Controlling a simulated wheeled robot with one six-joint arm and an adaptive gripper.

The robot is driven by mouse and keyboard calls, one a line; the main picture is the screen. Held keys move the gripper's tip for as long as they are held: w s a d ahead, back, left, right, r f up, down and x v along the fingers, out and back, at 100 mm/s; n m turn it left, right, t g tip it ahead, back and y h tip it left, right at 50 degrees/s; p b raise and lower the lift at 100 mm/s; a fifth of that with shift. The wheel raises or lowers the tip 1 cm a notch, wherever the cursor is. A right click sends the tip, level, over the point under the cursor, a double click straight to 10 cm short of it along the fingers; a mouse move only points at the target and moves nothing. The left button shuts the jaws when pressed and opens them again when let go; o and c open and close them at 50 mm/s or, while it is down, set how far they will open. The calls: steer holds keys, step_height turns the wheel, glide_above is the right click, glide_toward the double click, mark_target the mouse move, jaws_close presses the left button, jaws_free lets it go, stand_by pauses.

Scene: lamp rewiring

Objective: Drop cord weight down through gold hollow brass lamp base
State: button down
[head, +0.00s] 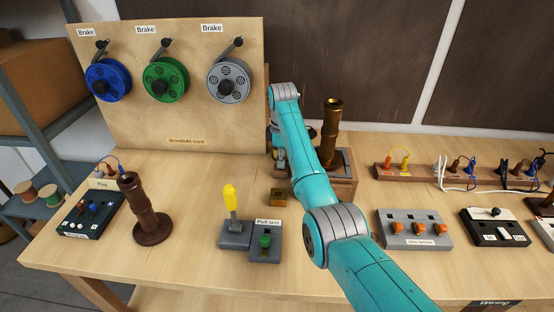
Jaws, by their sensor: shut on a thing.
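The gold hollow brass lamp base (332,135) stands upright on a wooden block at the back of the bench, right of my forearm, which hides part of it. My gripper (281,165) points down to the left of the lamp base, apart from it and partly hidden by my arm. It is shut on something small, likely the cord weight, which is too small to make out. A small brass-coloured block (278,197) sits on the bench just below my gripper. I cannot see a cord running to the gripper.
A board (180,125) with blue, green and grey cord reels stands behind. A brown lamp base (146,212) stands at left. A pull-test box (264,243) with a yellow handle is in front. Switch panels (414,229) and a plug strip (425,176) lie at right.

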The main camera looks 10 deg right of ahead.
steer(key=shift+f, duration=0.1)
steer(key=c, duration=1.2)
jaws_free()
steer(key=shift+o, duration=0.2)
steer(key=shift+a, duration=0.1)
